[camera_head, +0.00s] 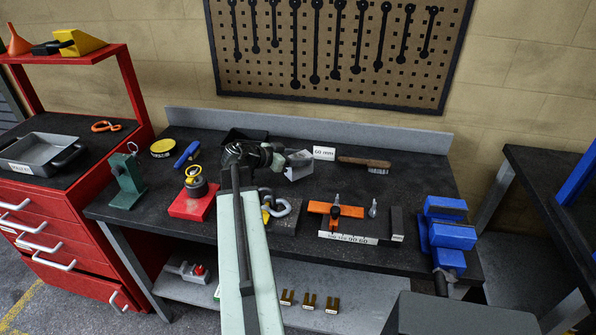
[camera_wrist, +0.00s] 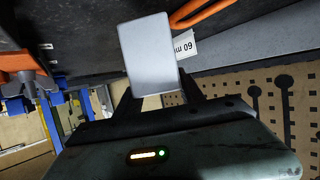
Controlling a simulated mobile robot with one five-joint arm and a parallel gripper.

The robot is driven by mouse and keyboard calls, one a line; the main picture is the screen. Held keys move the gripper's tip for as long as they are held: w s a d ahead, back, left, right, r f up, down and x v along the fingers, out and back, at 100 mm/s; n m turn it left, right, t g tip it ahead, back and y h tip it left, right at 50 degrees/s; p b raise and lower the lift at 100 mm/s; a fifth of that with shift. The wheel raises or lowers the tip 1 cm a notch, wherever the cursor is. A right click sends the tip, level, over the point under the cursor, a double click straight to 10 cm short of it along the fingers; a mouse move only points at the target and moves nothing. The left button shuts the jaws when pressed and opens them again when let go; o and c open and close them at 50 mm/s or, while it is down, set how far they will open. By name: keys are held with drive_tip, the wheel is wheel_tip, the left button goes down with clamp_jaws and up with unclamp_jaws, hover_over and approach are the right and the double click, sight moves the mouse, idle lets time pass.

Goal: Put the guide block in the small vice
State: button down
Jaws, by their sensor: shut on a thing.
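My gripper (camera_wrist: 158,98) is shut on a smooth pale grey block, which I take for the guide block (camera_wrist: 149,52). In the head view the block (camera_head: 299,166) shows at the right of my gripper (camera_head: 284,160), over the back of the dark bench, in front of the 60 mm card. My arm hides part of the bench. A blue vice (camera_head: 446,237) stands at the bench's right end, well to the right of the block. A grey vice-like tool with a red part (camera_head: 187,270) lies on the lower shelf. I cannot tell which is the small vice.
An orange clamp-like tool (camera_head: 336,210), a dark upright block (camera_head: 397,222) and a label strip (camera_head: 348,238) lie between my arm and the blue vice. A brush (camera_head: 364,163) lies at the back. A red-based tool (camera_head: 193,200) and green stand (camera_head: 127,182) are left.

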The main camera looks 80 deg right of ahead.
wheel_tip(320, 180, down, 4)
drive_tip(key=b, duration=0.3)
drive_tip(key=shift+r, duration=0.35)
drive_tip(key=shift+f, duration=0.15)
drive_tip(key=c, duration=0.7)
unclamp_jaws()
